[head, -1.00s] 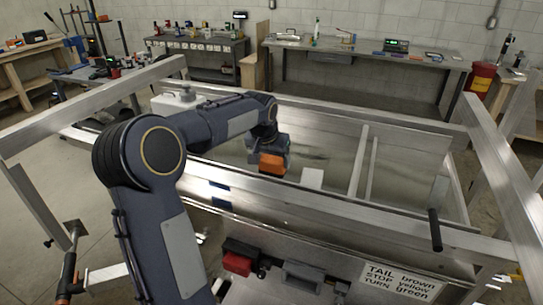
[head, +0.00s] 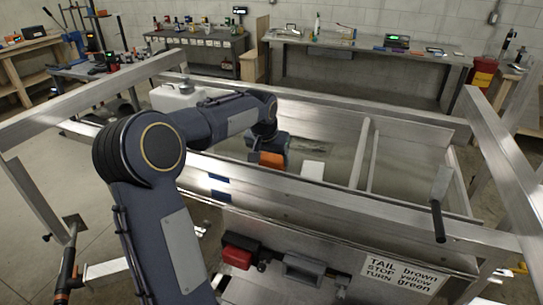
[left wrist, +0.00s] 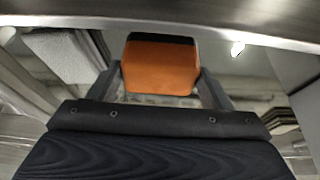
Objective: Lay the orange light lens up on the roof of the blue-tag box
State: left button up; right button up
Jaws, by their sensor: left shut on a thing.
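The orange light lens (head: 270,160) is a small orange block with a dark edge. My left gripper (head: 268,151) is shut on it, beyond the trailer's near rail and above the trailer's inside. In the left wrist view the lens (left wrist: 160,65) sits between the two fingers (left wrist: 162,84), below a metal rail edge in the picture. Two blue marks (head: 220,178) show on the near rail, left of the lens. I cannot make out for sure which thing is the blue-tag box. My right gripper is not in view.
The aluminium near rail (head: 330,203) runs between me and the lens. A white block (head: 313,170) is just right of the lens. A red light (head: 237,252), a grey box (head: 303,268) and a lettered sign (head: 402,273) are on the near side. A white container (head: 178,96) stands farther left.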

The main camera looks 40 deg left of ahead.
pick_arm(q)
jog(key=shift+f, duration=0.3)
jog(key=o, duration=1.2)
jog(key=shift+c, duration=0.2)
jog(key=shift+r, duration=0.1)
jog(key=shift+r+p, duration=2.6)
jog(key=shift+r, duration=0.85)
jog(key=shift+r+p, duration=0.45)
jog(key=shift+r, duration=0.6)
